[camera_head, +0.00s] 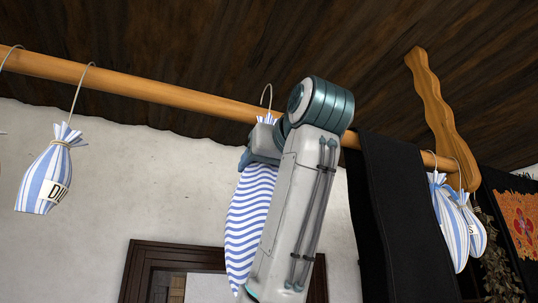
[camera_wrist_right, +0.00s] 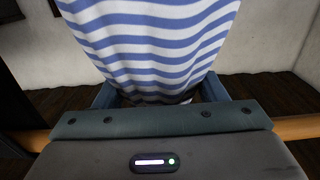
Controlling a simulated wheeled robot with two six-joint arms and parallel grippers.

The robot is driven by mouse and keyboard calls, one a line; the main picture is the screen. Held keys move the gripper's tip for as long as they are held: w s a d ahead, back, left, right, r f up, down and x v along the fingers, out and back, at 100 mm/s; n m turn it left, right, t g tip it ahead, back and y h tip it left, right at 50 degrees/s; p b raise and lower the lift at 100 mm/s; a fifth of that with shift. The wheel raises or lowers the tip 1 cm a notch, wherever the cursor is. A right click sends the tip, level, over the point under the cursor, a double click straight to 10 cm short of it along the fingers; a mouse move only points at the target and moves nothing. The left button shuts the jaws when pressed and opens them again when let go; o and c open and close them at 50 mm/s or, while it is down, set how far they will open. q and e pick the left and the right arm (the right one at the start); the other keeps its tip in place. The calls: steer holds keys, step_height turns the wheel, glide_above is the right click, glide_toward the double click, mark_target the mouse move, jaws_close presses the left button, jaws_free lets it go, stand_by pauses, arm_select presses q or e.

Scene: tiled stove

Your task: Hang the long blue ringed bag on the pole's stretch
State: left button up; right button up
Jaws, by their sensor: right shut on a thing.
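The long bag (camera_head: 251,220) has wavy blue and white stripes and hangs down beside my right arm. My right gripper (camera_head: 262,148) is shut on the bag near its gathered neck, just below the pole. The bag's wire hook (camera_head: 266,96) stands up at the height of the pole (camera_head: 150,90); I cannot tell whether it rests on the pole. In the right wrist view the bag (camera_wrist_right: 152,45) fills the top middle, between the fingers, and the pole (camera_wrist_right: 296,128) shows behind the gripper. My arm hides part of the bag and pole. My left gripper is not in view.
A striped bag with lettering (camera_head: 45,180) hangs from the pole at left. A black cloth (camera_head: 390,220) drapes over it right of my arm. More striped bags (camera_head: 450,225) hang at the right end, near a wavy wooden bracket (camera_head: 430,95). The pole between the left bag and my gripper is bare.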

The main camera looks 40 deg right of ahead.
steer(key=shift+p+x, duration=0.85)
steer(key=shift+x, duration=0.85)
steer(key=shift+w+f+b, duration=0.1)
steer(key=shift+f+b, duration=0.15)
steer(key=shift+b, duration=0.05)
steer(key=shift+f+b, duration=1.2)
